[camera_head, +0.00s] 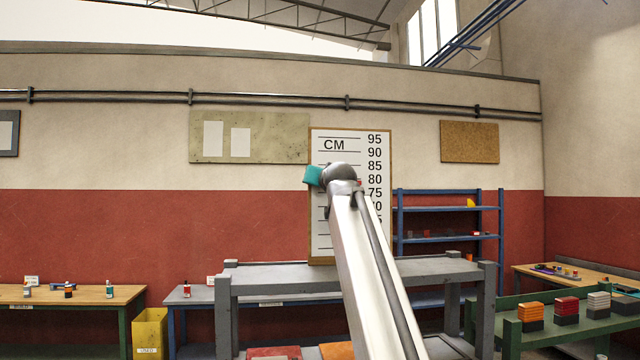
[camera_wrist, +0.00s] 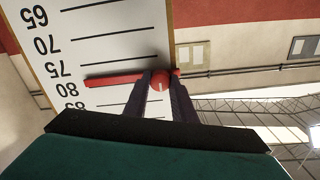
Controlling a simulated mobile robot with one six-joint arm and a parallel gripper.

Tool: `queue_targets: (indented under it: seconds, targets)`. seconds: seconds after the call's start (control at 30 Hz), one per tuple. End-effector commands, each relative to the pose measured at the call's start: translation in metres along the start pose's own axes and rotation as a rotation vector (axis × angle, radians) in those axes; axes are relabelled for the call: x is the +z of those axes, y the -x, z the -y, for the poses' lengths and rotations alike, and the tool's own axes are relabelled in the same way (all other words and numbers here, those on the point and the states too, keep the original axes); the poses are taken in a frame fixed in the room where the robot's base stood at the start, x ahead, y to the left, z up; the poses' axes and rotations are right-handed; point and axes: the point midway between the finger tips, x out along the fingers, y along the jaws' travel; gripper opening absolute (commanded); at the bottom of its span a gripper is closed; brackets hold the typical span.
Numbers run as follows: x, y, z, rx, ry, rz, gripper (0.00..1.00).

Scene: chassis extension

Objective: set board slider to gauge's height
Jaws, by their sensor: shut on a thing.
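In the wrist view the board (camera_wrist: 110,20) appears upside down. The red slider (camera_wrist: 112,80) lies across the scale, its pointer at about the 80 line, covering it. My gripper (camera_wrist: 161,84) has its two dark fingers closed on the slider's round red knob at the board's edge. In the head view my wrist hides the fingers and most of the slider. I cannot pick out a gauge in either view.
A grey bench (camera_head: 290,280) stands in front of the board. A blue shelf rack (camera_head: 450,209) is to its right. Wooden-topped tables with small items stand left and right, and a yellow bin (camera_head: 150,333) at lower left. The wall above is clear except for pipes and pinboards.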

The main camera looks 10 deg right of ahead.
Motion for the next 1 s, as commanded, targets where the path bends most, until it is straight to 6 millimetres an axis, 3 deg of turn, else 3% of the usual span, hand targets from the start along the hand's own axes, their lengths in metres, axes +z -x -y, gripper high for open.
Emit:
queue_targets:
  seconds: [0.6, 1.0]
  targets:
    - [0.069, 0.0, -0.019, 0.001, 0.0, 0.001, 0.0]
    - [0.073, 0.0, -0.02, 0.001, 0.0, 0.0, 0.0]
